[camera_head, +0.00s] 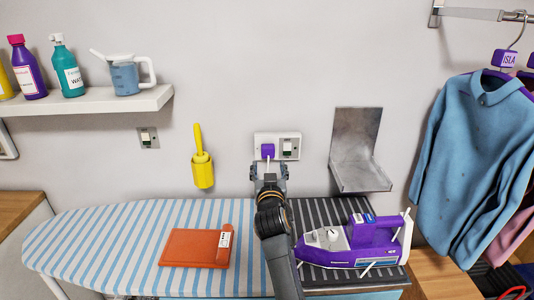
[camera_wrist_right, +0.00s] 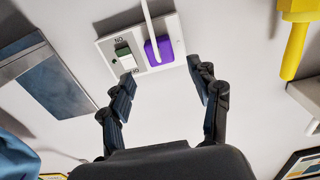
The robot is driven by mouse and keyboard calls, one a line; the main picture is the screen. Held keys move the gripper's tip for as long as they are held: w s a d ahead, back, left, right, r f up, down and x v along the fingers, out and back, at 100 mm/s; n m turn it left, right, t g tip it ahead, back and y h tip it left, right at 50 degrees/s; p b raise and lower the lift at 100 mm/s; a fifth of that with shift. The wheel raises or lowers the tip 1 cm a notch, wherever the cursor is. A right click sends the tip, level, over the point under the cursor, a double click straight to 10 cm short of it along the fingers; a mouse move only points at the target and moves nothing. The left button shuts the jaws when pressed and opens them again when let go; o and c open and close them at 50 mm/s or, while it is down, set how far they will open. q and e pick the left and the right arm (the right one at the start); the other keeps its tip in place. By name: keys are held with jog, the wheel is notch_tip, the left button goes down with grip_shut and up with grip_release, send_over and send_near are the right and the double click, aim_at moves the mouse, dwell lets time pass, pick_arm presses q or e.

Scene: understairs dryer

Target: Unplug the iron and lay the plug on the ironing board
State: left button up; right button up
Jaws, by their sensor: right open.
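The purple plug (camera_head: 267,151) sits in the white wall socket (camera_head: 290,141), with a pale cord running from it. The plug also shows in the right wrist view (camera_wrist_right: 158,50), beside the socket's switch (camera_wrist_right: 124,54). My right gripper (camera_head: 268,174) is open and empty just in front of the plug, its fingers apart and short of it in the right wrist view (camera_wrist_right: 160,78). The purple and white iron (camera_head: 350,243) lies on the dark ribbed rest at the right end of the blue-striped ironing board (camera_head: 110,235). My left gripper is not in view.
An orange folded item (camera_head: 195,248) lies on the board, left of my right arm. A metal holder (camera_head: 357,150) juts from the wall right of the socket. A yellow brush in a holder (camera_head: 202,168) hangs on the left. The board's left part is clear.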

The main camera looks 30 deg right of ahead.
aim_at(268, 154)
jog(key=b+x, duration=0.2)
jog(key=x, duration=0.5)
jog(key=shift+f, duration=0.1)
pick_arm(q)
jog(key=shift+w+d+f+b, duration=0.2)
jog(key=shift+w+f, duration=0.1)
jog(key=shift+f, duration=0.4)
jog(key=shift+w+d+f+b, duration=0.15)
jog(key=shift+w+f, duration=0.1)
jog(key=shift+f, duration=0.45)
pick_arm(e)
jog(key=shift+w+d, duration=0.35)
jog(key=shift+w, duration=0.1)
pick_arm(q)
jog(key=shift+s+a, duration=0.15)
pick_arm(e)
jog(key=shift+c, duration=0.2)
grip_shut()
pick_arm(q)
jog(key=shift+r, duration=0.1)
pick_arm(e)
jog(key=shift+s, duration=0.1)
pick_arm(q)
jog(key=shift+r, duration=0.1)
pick_arm(e)
jog(key=shift+a, duration=0.15)
